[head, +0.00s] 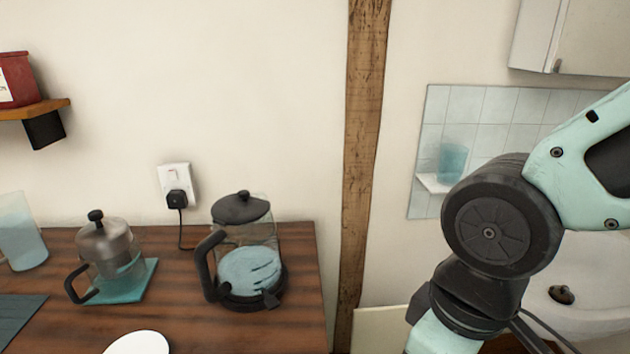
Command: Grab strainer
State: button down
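A small glass pot (124,266) with a black handle stands on a teal coaster (134,289) at the left of the wooden counter. A metal insert (104,242) with a black knob sits in its top and looks like a strainer, though I cannot be sure. A small dark round item (561,294) shows at the white basin at the lower right; I cannot tell what it is. My arm (490,230) reaches down at the right. My gripper is outside the picture.
A glass kettle (245,250) with a black lid and handle stands right of the pot on the counter (200,325). A blue glass (22,232) and a white round item (138,344) are nearby. A wooden post (362,150) rises beyond the counter's right edge.

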aim_at(562, 294)
jog(key=k+l, duration=0.1)
jog(key=k, duration=0.25)
jog(key=k+l, duration=0.15)
jog(key=k, duration=0.2)
jog(key=z, duration=0.95)
jog(key=i+l+u, duration=0.25)
jog(key=u, duration=0.2)
jog(key=i+l+u, duration=0.65)
jog(key=l+u, duration=0.3)
